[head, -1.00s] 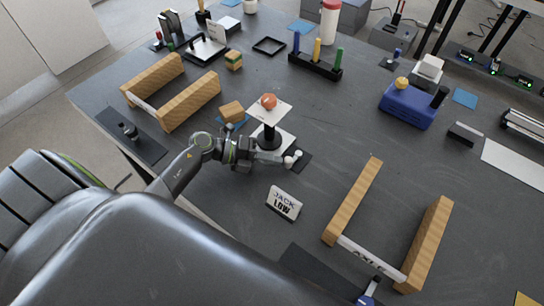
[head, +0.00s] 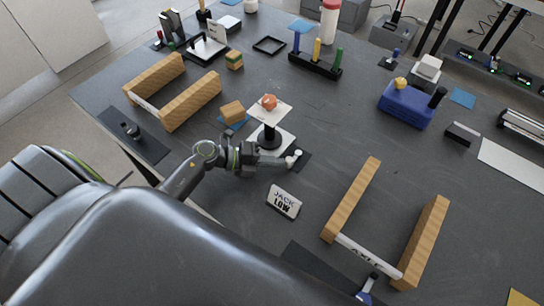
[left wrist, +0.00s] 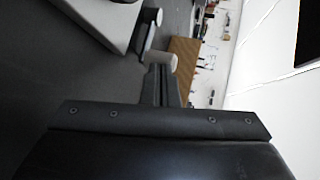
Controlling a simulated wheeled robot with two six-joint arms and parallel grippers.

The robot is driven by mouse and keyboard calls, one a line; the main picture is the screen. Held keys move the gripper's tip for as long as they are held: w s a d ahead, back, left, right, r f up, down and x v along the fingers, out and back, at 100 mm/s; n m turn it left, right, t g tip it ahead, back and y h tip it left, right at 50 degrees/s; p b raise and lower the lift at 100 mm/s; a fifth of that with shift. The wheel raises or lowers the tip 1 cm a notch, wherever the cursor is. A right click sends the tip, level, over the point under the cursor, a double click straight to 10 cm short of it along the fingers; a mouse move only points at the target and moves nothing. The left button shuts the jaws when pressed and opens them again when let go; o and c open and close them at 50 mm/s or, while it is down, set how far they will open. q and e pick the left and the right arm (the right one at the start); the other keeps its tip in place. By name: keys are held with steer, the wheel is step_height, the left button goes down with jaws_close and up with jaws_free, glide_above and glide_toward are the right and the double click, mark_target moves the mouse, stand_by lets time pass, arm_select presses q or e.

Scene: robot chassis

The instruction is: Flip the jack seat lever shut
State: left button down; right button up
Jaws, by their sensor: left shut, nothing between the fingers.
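The jack (head: 270,137) stands on a white base, with a black column and a white top plate carrying an orange ball (head: 269,101). A small pale lever end (head: 297,154) shows low at the jack's right side, over a dark mat. My left gripper (head: 286,161) is shut and empty, with its tips close beside that lever end. I cannot tell whether they touch. In the left wrist view a pale round knob (left wrist: 160,61) appears just ahead of the dark gripper body. My right gripper is not in view.
A "JACK LOW" sign (head: 284,202) stands in front of the jack. A wooden block (head: 232,112) lies to its left. Wooden-sided cradles (head: 345,205) stand to the right and back left. A blue box (head: 407,105) is at the right. Bare table lies right of the jack.

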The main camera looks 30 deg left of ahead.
arm_select(q)
steer(key=shift+s+d+r+n+t+y+p, duration=0.2)
steer(key=shift+d+n+t+y+p, duration=0.4)
steer(key=shift+p, duration=0.4)
steer(key=shift+s+d+r+n+t+y+p, duration=0.15)
steer(key=shift+d+n+t+y+p, duration=0.45)
steer(key=shift+p, duration=0.35)
steer(key=shift+f+n+t+p, duration=0.15)
steer(key=shift+n+t+p, duration=0.15)
steer(key=shift+n, duration=0.1)
steer(key=shift+d+f+p, duration=0.15)
steer(key=shift+d+p, duration=0.25)
steer(key=shift+d, duration=0.1)
